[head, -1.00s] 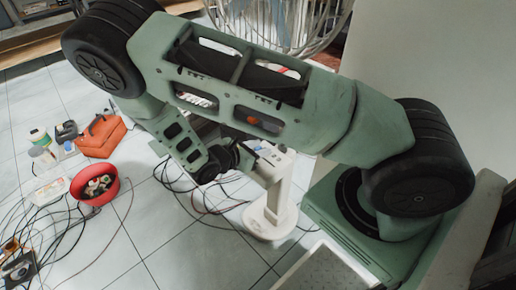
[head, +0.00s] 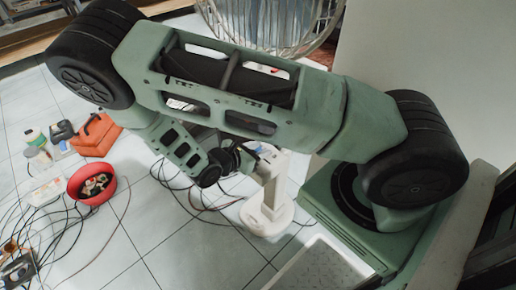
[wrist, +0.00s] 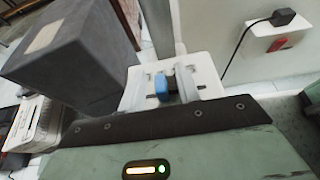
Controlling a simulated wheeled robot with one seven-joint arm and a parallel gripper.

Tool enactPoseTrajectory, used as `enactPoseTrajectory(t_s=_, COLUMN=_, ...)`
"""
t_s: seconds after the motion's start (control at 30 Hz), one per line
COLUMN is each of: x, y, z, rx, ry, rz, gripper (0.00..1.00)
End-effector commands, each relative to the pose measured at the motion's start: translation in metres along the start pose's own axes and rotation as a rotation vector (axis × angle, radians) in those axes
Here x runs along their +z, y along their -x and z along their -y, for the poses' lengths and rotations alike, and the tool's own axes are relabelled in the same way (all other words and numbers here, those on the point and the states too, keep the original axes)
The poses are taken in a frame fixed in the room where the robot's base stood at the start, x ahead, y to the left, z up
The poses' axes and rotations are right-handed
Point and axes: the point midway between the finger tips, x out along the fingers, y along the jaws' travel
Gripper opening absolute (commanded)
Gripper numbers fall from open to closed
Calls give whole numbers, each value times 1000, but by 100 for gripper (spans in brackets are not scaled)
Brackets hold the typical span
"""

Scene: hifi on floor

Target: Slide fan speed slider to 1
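The white fan has its wire cage (head: 270,22) at the top of the head view and its round base (head: 268,216) on the floor. Its white control box (head: 268,152) is partly hidden behind my arm. In the wrist view the white panel (wrist: 206,66) is straight ahead, with a small blue slider knob (wrist: 162,87) near its middle. My gripper (head: 250,158) is right at the panel in the head view. Pale finger-like shapes flank the blue knob in the wrist view, but finger opening and contact are unclear.
A large dark grey box shape (wrist: 70,62) fills the left of the wrist view. A wall socket with a black plug (wrist: 283,17) is at right. A red bowl (head: 92,184), an orange toolbox (head: 96,135) and loose cables lie on the tiled floor at left.

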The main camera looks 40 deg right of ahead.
Motion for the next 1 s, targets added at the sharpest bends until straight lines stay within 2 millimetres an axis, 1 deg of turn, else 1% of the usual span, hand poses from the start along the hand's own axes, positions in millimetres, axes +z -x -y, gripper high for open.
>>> enactPoseTrajectory(t_s=0.2, x=0, y=3, z=0, rx=1, ry=-1, rz=0, gripper=33)
enactPoseTrajectory(t_s=0.27, x=0, y=8, z=-1, rx=3, ry=-1, rz=-1, gripper=33)
enactPoseTrajectory(t_s=0.37, x=1, y=22, z=-1, rx=4, ry=-2, rz=-2, gripper=33)
enactPoseTrajectory(t_s=0.47, x=2, y=42, z=-1, rx=5, ry=-2, rz=-2, gripper=33)
enactPoseTrajectory(t_s=0.8, x=1, y=123, z=0, rx=4, ry=-1, rz=-3, gripper=33)
enactPoseTrajectory(t_s=0.9, x=1, y=142, z=-1, rx=4, ry=-1, rz=-3, gripper=33)
enactPoseTrajectory(t_s=1.0, x=0, y=157, z=-1, rx=2, ry=-1, rz=-2, gripper=33)
